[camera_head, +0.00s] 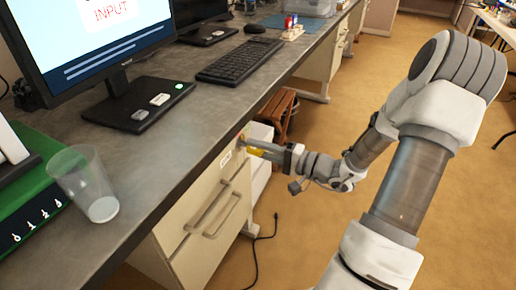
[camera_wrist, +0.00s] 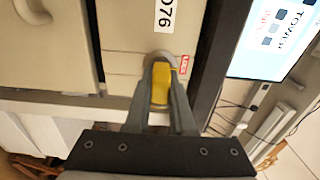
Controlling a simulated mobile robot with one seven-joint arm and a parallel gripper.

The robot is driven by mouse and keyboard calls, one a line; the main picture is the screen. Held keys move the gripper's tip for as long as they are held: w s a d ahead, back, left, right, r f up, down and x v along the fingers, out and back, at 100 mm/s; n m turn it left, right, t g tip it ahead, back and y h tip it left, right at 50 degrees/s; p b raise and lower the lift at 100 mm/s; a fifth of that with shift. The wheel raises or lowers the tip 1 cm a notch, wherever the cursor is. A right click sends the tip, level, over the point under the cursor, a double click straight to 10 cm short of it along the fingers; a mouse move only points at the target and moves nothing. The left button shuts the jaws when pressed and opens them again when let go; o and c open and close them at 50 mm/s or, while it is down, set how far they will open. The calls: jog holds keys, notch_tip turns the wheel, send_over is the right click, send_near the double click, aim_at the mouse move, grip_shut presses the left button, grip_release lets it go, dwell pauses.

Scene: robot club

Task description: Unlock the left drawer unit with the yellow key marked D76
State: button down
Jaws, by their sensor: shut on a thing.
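The left drawer unit (camera_head: 208,208) is cream, under the desk, with bar handles on its front. In the wrist view its front (camera_wrist: 128,40) carries a white label (camera_wrist: 166,14) marked D76. A round lock (camera_wrist: 161,56) sits below that label, with a small red-lettered mark beside it. My gripper (camera_wrist: 160,95) is shut on the yellow key (camera_wrist: 161,82), whose head is between the fingers and whose tip is at the lock. How far the key is in, I cannot tell. In the head view my gripper (camera_head: 262,152) is at the unit's upper right corner, just below the desktop.
The grey desktop (camera_head: 150,140) overhangs the unit and holds a monitor, a keyboard (camera_head: 240,60) and a clear cup (camera_head: 85,185). A brown wooden stool (camera_head: 282,112) stands beyond the unit. A black cable (camera_head: 262,250) lies on the floor, which is otherwise clear near my arm.

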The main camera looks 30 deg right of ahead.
jog(key=shift+w+a+b, duration=0.25)
jog(key=shift+w+b, duration=0.05)
jog(key=shift+w, duration=0.05)
dwell(0.9)
jog(key=shift+r+m+p, duration=0.1)
jog(key=shift+m+p, duration=0.3)
jog(key=shift+p, duration=0.05)
